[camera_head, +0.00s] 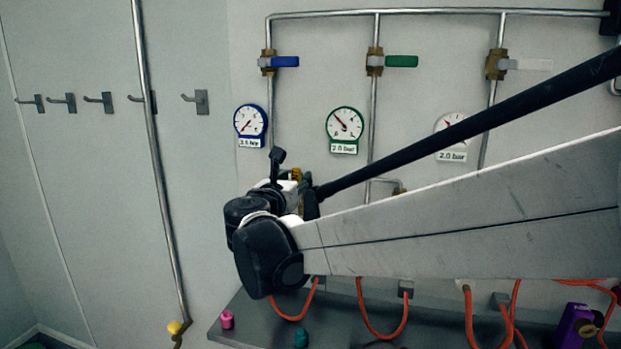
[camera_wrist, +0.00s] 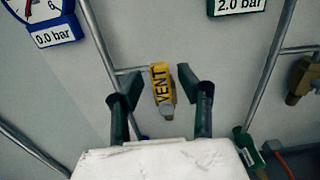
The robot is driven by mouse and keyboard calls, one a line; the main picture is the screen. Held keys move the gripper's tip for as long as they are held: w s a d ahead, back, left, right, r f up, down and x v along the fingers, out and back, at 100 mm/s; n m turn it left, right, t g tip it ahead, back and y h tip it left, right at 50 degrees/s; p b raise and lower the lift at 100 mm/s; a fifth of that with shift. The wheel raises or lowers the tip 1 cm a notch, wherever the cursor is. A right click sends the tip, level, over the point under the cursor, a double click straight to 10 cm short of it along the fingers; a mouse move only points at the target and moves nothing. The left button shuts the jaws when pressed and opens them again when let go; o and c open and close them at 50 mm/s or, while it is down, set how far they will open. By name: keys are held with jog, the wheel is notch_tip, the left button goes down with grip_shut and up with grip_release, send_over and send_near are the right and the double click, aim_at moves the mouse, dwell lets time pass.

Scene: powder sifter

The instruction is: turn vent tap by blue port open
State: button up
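The vent tap's yellow lever (camera_wrist: 160,83), marked VENT, sits at the centre of the wrist view on a short branch off a steel pipe (camera_wrist: 98,45). It points down the picture, with a grey end piece at its lower end. My gripper (camera_wrist: 157,82) is open, one dark finger on each side of the lever, with visible gaps. Contact cannot be seen. A small blue piece (camera_wrist: 143,138), perhaps the blue port, shows beside the left finger, mostly hidden. In the head view my wrist hides most of the tap; a small yellow patch (camera_head: 296,174) shows there.
The blue-rimmed gauge (camera_head: 250,121) and blue-handled valve (camera_head: 281,62) are above. A green-rimmed gauge (camera_head: 344,124) is to their right. A green port (camera_wrist: 250,148) and brass tap (camera_wrist: 301,80) lie right in the wrist view. Orange hoses (camera_head: 383,334) hang over a grey bench (camera_head: 262,321).

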jog(key=v, duration=0.6)
jog(key=shift+s, duration=0.35)
jog(key=s+d+f+m+g, duration=0.25)
jog(key=s+d+m, duration=0.2)
jog(key=d, duration=0.35)
jog(key=s+d+f+m+g, duration=0.2)
jog(key=s+d+f+m, duration=0.1)
jog(key=d+m, duration=0.35)
jog(key=s+d+f+m+g, duration=0.3)
jog(key=d+m, duration=0.2)
jog(key=d, duration=0.4)
jog(key=s+d+f+m+g+y, duration=0.1)
jog(key=s+d+f+m+y, duration=0.1)
jog(key=s+f+m, duration=0.3)
jog(key=s+d+f+m+g+y, duration=0.1)
jog(key=s+f+m, duration=0.4)
jog(key=s+m, duration=0.7)
jog(key=shift+s+d+f+g+y, duration=0.15)
jog(key=shift+s+d+g+y, duration=0.2)
jog(key=shift+s+d+y, duration=0.3)
